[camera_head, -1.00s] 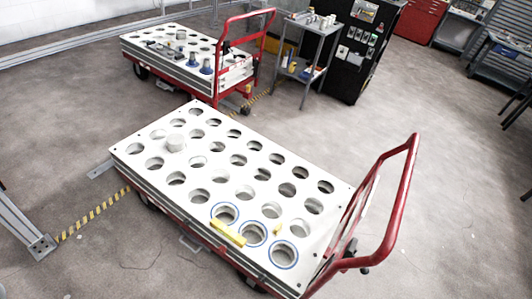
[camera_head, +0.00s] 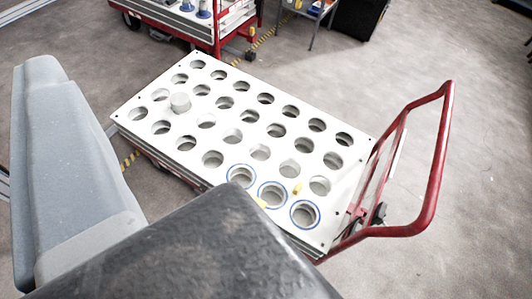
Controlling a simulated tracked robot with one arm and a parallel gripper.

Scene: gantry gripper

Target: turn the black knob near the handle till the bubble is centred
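The red handle (camera_head: 437,165) rises at the right end of a white cart top with round holes (camera_head: 190,130). A small dark part that may be the black knob (camera_head: 379,213) sits low beside the handle; it is too small to tell for sure. Large grey and dark shapes, seemingly parts of my arm, fill the left and bottom. No gripper fingertips can be made out.
A second red cart (camera_head: 207,30) and a small side table (camera_head: 312,14) stand behind. The floor on the right is clear.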

